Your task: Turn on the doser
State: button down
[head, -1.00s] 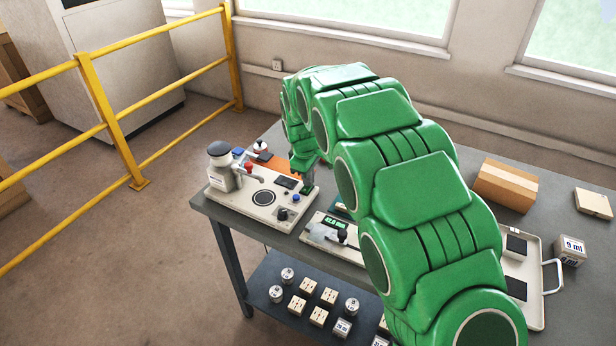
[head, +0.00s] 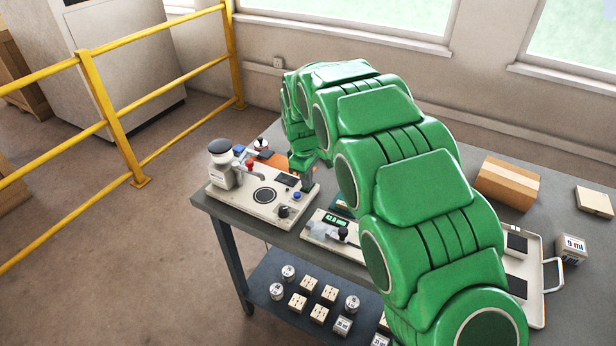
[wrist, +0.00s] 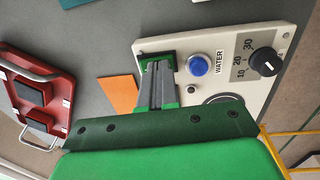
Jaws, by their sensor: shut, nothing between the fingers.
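The doser is the cream-coloured panel unit (head: 243,204) at the left end of the table. It carries a white container with a black lid (head: 219,147), a round plate (head: 264,196), a black knob (head: 283,212) and a blue button (head: 297,196). In the wrist view, the blue button (wrist: 198,66) is marked WATER, and the black dial (wrist: 266,60) has numbers beside it. My gripper (wrist: 158,62) is shut and empty. It is over the panel's end, beside the blue button and apart from it. In the head view my gripper (head: 308,184) is partly hidden by my arm.
A second device with a green display (head: 334,221) stands to the right of the doser. A cardboard box (head: 505,184) and a white tray (head: 535,285) are at the right. In the wrist view, a red tray (wrist: 45,88) and an orange card (wrist: 118,94) lie left of my gripper.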

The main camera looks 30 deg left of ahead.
dwell(0.3)
notch_tip(320, 180, up, 14)
jog(key=s, duration=0.2)
dwell(0.4)
jog(key=shift+w, duration=0.75)
jog(key=shift+f, duration=0.15)
jog(key=f, duration=0.4)
jog(key=w+f, duration=0.1)
jog(key=f, duration=0.4)
jog(key=w+f, duration=0.1)
jog(key=f, duration=0.3)
jog(key=shift+f, duration=0.3)
jog(key=shift+f, duration=0.1)
